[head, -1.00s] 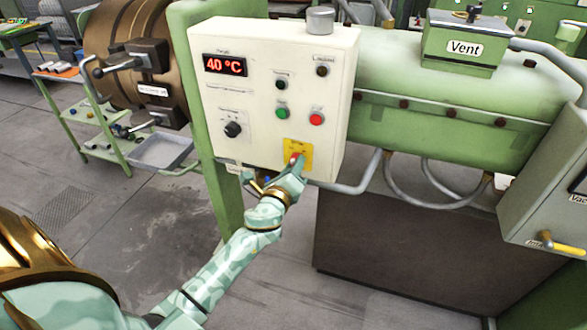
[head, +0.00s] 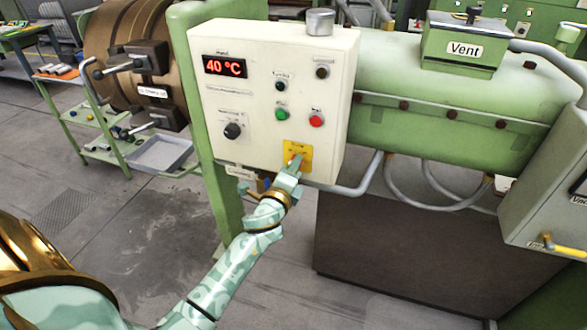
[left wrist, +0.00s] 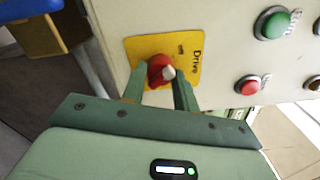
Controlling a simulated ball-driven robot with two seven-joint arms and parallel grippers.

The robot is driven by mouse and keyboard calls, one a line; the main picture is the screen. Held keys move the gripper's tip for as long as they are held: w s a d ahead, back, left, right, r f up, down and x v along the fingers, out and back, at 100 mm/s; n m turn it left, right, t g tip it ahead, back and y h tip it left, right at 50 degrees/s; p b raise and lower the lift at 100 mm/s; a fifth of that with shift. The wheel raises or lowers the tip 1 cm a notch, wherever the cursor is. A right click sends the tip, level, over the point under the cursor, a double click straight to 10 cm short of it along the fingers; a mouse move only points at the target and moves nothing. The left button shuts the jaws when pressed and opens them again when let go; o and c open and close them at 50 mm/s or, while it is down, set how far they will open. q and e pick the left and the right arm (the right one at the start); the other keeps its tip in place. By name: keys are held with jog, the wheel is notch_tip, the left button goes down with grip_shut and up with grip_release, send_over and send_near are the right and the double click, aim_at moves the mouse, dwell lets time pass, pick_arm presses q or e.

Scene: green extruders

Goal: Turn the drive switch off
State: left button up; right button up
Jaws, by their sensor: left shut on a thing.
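The control box (head: 255,110) is a white panel on the green machine. The drive switch is a red rotary knob (left wrist: 160,70) with a pale mark, on a yellow plate (head: 299,150) at the panel's lower right. The plate, lettered "Drive", also shows in the left wrist view (left wrist: 140,46). My left gripper (head: 293,165) is at the plate, with its two green fingers either side of the red knob, shut on it. In the head view my gripper hides most of the knob. My right gripper is not in view.
Above the plate are a green button (head: 281,114) and a red button (head: 316,120). A black selector knob (head: 232,130) is at the left, and a display (head: 224,66) reads 40 °C. A grey pipe (head: 350,182) runs just right of and below the box.

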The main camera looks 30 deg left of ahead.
pick_arm(q)
jog(key=o, duration=1)
jog(key=shift+c, duration=0.2)
jog(key=b+v, duration=0.1)
jog(key=v, duration=1.5)
jog(key=shift+s, duration=0.2)
jog(key=shift+a+f, duration=0.1)
